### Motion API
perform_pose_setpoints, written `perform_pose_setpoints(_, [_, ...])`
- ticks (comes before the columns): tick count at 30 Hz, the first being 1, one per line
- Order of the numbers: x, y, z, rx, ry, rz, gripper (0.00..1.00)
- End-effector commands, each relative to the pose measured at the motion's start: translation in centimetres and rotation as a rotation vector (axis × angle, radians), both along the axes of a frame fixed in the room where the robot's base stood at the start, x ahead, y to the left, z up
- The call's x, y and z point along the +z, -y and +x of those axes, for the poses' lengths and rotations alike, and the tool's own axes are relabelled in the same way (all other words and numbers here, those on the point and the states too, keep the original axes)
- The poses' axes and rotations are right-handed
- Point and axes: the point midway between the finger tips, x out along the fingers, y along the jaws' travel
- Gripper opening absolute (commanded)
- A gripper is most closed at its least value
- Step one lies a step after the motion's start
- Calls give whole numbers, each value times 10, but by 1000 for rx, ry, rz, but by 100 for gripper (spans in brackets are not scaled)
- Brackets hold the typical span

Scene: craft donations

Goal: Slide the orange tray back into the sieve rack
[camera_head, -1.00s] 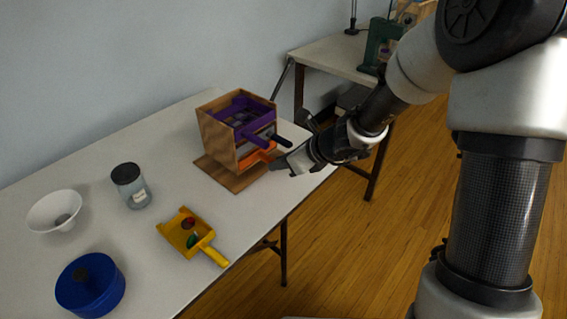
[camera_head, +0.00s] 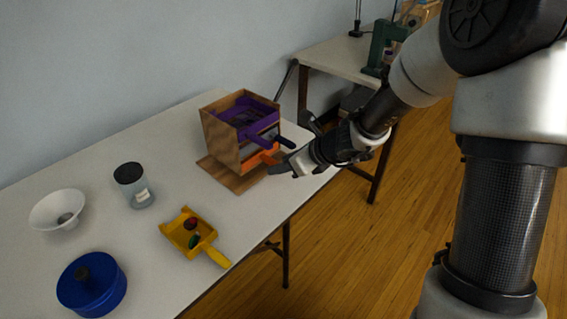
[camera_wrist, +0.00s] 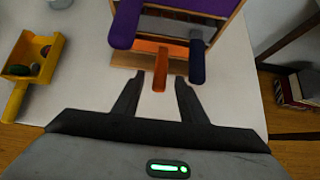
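The sieve rack (camera_head: 222,140) is a wooden box on a wooden base board on the white table. The orange tray (camera_head: 262,158) sits low in the rack with its front and handle sticking out; in the wrist view its orange handle (camera_wrist: 160,68) points toward me. My gripper (camera_head: 287,169) is in front of the rack. In the wrist view its two fingers (camera_wrist: 157,90) are apart, one on each side of the handle's end, with gaps showing. A purple tray (camera_head: 248,117) is above the orange one, also sticking out, and a dark blue handle (camera_wrist: 197,62) shows to its right.
A yellow scoop (camera_head: 187,236) holding small red and green items lies left of the rack. A lidded jar (camera_head: 134,190), a white bowl (camera_head: 48,212) and a blue tin (camera_head: 90,290) stand farther left. The table edge is close below my gripper.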

Motion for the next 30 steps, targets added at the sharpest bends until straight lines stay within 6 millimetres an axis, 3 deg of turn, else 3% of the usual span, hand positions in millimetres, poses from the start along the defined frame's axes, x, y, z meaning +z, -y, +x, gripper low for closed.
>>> perform_pose_setpoints(8, [22, 15, -11, -2, 3, -1, 38])
perform_pose_setpoints(21, [94, 77, -58, -4, 2, 0, 38])
perform_pose_setpoints(30, [117, 98, -77, -1, 0, 1, 38])
